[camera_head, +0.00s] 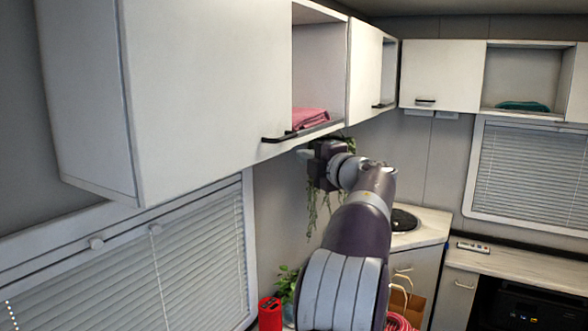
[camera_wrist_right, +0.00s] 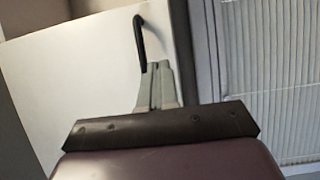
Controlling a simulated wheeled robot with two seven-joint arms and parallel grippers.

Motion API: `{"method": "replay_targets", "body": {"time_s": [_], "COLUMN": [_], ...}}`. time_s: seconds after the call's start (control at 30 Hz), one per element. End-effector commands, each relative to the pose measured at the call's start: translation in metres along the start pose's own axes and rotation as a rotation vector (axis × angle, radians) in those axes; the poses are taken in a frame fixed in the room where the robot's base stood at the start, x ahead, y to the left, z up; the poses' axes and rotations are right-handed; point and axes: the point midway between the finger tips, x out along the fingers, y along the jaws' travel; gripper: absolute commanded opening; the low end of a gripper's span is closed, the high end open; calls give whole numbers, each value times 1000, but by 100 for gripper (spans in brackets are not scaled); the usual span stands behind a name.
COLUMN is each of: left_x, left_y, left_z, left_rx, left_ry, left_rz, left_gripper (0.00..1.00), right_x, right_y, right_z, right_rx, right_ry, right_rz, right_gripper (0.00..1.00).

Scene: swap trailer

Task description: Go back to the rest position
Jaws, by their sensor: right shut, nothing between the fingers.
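My right arm reaches up from the bottom of the head view. Its gripper (camera_head: 303,153) is up under the front edge of the overhead cabinet (camera_head: 200,85), just below the black handle (camera_head: 280,139). In the right wrist view the two grey fingers of the right gripper (camera_wrist_right: 156,68) are together with nothing between them. The black curved handle (camera_wrist_right: 148,38) shows just beyond the fingertips there; I cannot tell whether they touch it. My left gripper is in neither view.
A pink folded cloth (camera_head: 311,119) lies in the open shelf beside the cabinet door. A hanging plant (camera_head: 312,205) is behind my right wrist. Below are a red can-shaped item (camera_head: 270,313), a potted plant (camera_head: 288,283) and a counter (camera_head: 432,226). Window blinds (camera_head: 190,272) are at left.

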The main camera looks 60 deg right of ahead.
Motion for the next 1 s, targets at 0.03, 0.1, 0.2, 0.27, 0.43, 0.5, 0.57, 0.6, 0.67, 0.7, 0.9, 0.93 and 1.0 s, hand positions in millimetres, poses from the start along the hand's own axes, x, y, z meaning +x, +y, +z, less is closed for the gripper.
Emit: {"method": "replay_targets", "body": {"time_s": [0.03,0.1,0.2,0.27,0.43,0.5,0.57,0.6,0.67,0.7,0.9,0.93,1.0], "left_x": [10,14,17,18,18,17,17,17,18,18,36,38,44], "left_y": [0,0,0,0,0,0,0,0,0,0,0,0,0], "left_z": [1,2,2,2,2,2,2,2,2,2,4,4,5], "left_rx": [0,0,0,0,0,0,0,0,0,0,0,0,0], "left_ry": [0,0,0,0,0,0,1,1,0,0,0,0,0], "left_rz": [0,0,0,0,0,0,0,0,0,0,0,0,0], "left_gripper": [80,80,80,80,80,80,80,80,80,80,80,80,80], "right_x": [-10,-22,-32,-36,-38,-38,-38,-38,-41,-45,-35,-32,-28], "right_y": [-5,-3,-1,0,2,2,2,5,3,-10,-161,-182,-231], "right_z": [0,1,2,1,1,1,6,14,37,58,57,45,13], "right_rx": [-1,-1,0,1,2,1,0,8,84,179,763,823,945], "right_ry": [-2,-3,-3,-1,-1,-2,-23,-61,-169,-264,-647,-677,-739], "right_rz": [1,1,2,1,1,1,3,18,64,93,37,5,-83], "right_gripper": [0,0,0,0,0,0,0,0,0,0,0,0,0]}}
